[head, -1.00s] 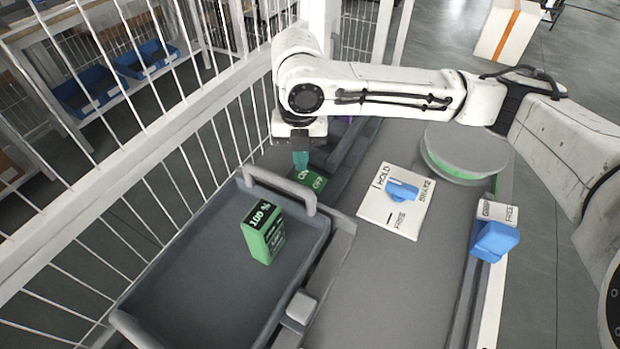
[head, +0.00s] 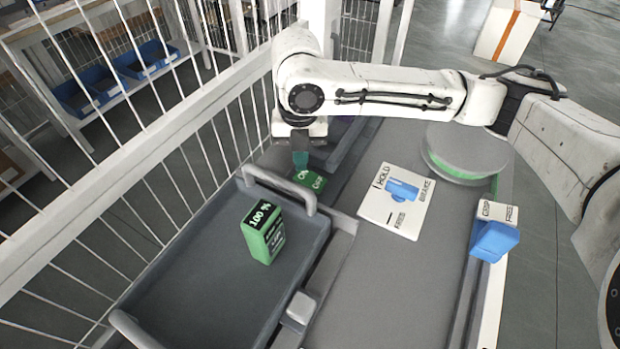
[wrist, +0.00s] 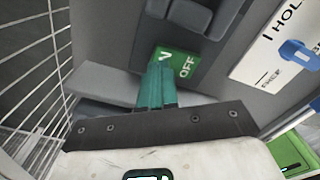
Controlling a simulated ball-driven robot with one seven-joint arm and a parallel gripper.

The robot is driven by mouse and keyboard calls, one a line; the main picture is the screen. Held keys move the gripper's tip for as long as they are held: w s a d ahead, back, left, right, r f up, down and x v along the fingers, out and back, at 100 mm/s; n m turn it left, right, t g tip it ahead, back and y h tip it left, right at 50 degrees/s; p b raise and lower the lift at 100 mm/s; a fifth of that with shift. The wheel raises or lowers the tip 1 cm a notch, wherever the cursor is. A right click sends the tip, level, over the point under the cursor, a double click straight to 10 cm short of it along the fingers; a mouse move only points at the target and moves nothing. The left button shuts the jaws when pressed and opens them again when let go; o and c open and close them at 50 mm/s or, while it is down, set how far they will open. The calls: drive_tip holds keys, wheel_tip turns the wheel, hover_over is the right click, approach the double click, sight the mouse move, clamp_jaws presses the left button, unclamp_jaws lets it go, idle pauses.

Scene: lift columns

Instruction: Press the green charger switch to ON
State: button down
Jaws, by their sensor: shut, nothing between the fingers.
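The green charger switch (head: 312,181) lies on the grey deck past the tray's handle, partly covered by my gripper. In the wrist view the green switch plate (wrist: 187,68) shows OFF lettering on its right and part of the other marking on its left. My gripper (head: 300,160) points down with teal fingers held together and nothing between them. Its fingertips (wrist: 159,64) overlap the left part of the plate in the wrist view. Whether they touch it, and which way the switch is set, I cannot tell.
A grey tray (head: 180,290) holds a green battery block (head: 262,232) marked 100 %. A white HOLD/BRAKE/FREE panel (head: 385,215) with a blue lever (head: 402,189) and a blue-handled GRIP/FREE block (head: 494,240) stand to the right. A white wire fence (head: 165,150) runs along the left.

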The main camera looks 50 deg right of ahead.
drive_tip(key=shift+f+b, duration=0.75)
drive_tip(key=shift+f, duration=0.35)
idle(0.7)
drive_tip(key=shift+r, duration=0.1)
drive_tip(key=shift+r+p, duration=3.05)
drive_tip(key=shift+r, duration=0.4)
